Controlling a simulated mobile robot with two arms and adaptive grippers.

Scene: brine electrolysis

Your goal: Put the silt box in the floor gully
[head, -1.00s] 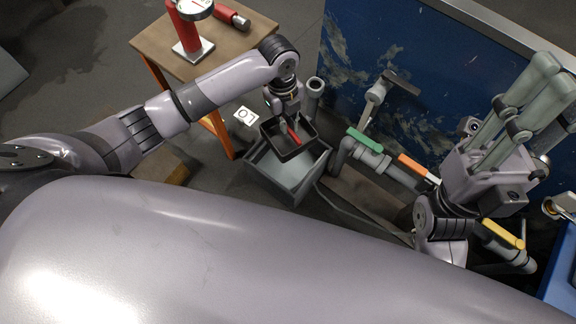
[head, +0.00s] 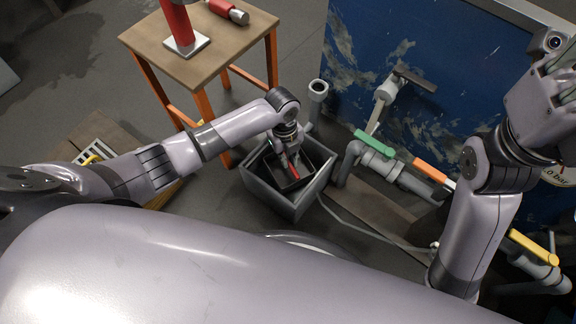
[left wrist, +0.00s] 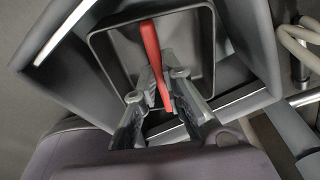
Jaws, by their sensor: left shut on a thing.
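The silt box (head: 318,153) is a dark open tray with a red handle (head: 293,175). The floor gully (head: 262,190) is a grey open-topped square box on the floor. In the head view the silt box appears within the gully's opening, turned relative to its walls; I cannot tell whether it rests on anything. My left gripper (head: 293,165) is shut on the red handle. The left wrist view shows the silt box (left wrist: 99,55), the handle (left wrist: 151,45) between the fingers (left wrist: 160,100), and the gully wall (left wrist: 55,30) around it. My right gripper (head: 562,75) is partly cut off at the right edge.
A wooden table (head: 165,58) with orange legs stands behind the gully, with red equipment (head: 178,25) on it. Pipes with green (head: 375,143), orange (head: 430,169) and yellow (head: 533,246) handles run to the right. A grey upright pipe (head: 317,92) stands close behind the gully.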

